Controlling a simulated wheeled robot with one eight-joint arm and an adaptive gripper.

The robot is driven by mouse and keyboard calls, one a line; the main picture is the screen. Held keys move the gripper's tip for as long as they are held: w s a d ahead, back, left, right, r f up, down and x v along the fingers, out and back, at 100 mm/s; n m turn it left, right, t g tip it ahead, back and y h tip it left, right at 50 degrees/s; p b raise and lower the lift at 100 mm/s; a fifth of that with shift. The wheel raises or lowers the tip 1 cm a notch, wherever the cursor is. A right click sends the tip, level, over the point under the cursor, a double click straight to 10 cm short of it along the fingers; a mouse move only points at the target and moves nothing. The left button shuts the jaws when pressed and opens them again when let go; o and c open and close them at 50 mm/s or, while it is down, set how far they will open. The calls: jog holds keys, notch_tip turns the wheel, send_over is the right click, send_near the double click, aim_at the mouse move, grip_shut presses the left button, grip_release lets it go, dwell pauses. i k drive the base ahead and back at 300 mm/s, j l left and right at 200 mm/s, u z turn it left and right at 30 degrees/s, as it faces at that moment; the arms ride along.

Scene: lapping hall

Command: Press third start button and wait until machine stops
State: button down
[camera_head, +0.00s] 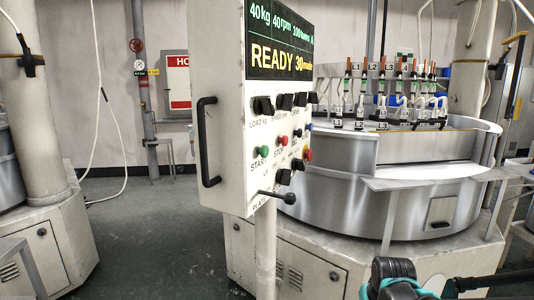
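A white control panel (225,130) stands in the middle on a post. Its display (280,38) reads "40kg 40rpm" on top and "READY 30" below in yellow. A green button (263,152) labelled START sits at the panel's lower left. A red button (283,140) labelled STOP is right of it. A red button with a yellow surround (307,154) is at the right edge. Only one green START button is clearly seen. A black and teal part of my arm shows at the bottom right; no gripper fingers can be made out.
Black knobs (262,105) line the panel above the buttons. A black handle (207,142) and a ball-ended lever (288,198) stick out. A large round metal machine (395,190) stands behind at right, with a shelf (428,178) in front. Floor (165,235) is clear at left.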

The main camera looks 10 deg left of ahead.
aim_at(264, 151)
jog(key=l+u, duration=0.2)
jog(key=l, duration=0.65)
jog(key=k+l+u, duration=0.25)
jog(key=k+l, duration=0.15)
jog(key=k+u, duration=0.15)
jog(key=k, duration=0.3)
